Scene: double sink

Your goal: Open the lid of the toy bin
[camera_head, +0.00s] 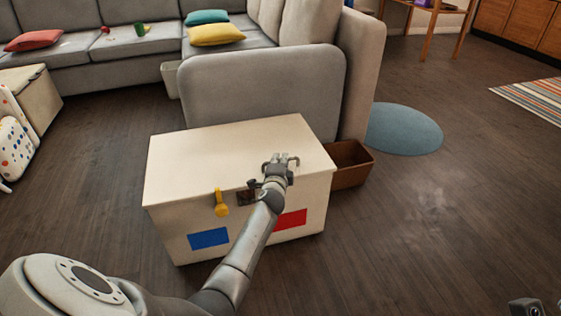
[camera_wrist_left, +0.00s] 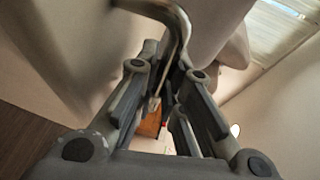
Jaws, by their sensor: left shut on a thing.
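The toy bin (camera_head: 260,226) is a cream chest with blue and red patches on its front. Its flat lid (camera_head: 205,158) lies shut on top. A yellow latch (camera_head: 221,203) hangs at the front edge, with a dark latch plate (camera_head: 246,197) beside it. My left gripper (camera_head: 281,160) is at the lid's front right part. In the left wrist view, a curved metal handle (camera_wrist_left: 178,22) runs down between the fingers, and the gripper is shut on it. A small grey part, likely of my right gripper (camera_head: 525,307), shows at the bottom right corner; its fingers are not clear.
A grey sofa (camera_head: 255,95) stands close behind the bin. A brown open box (camera_head: 350,165) sits against the bin's right side. A round blue rug (camera_head: 405,130) lies at the right. The floor in front and to the right is clear.

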